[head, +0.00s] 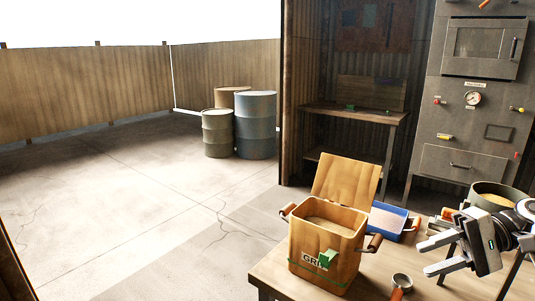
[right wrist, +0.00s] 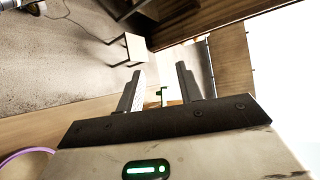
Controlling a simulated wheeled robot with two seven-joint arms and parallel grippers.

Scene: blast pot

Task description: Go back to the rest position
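My right gripper (head: 424,259) is at the right of the head view, above the right part of the wooden table (head: 268,268). Its two fingers point left and stand apart with nothing between them. The right wrist view shows the same spread, empty fingers (right wrist: 160,72). My left gripper is in neither view. A wooden box (head: 308,242) marked GRIT stands on the table with its lid raised and tan grit inside. A green clip-like piece (head: 327,259) is on its front. My right gripper is apart from the box, to its right.
A blue tray (head: 388,220), a small metal cup with an orange handle (head: 402,282) and a round pot (head: 497,196) are near my right gripper. A grey cabinet with a gauge (head: 473,98) stands behind. Barrels (head: 256,125) stand far back; the floor at left is clear.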

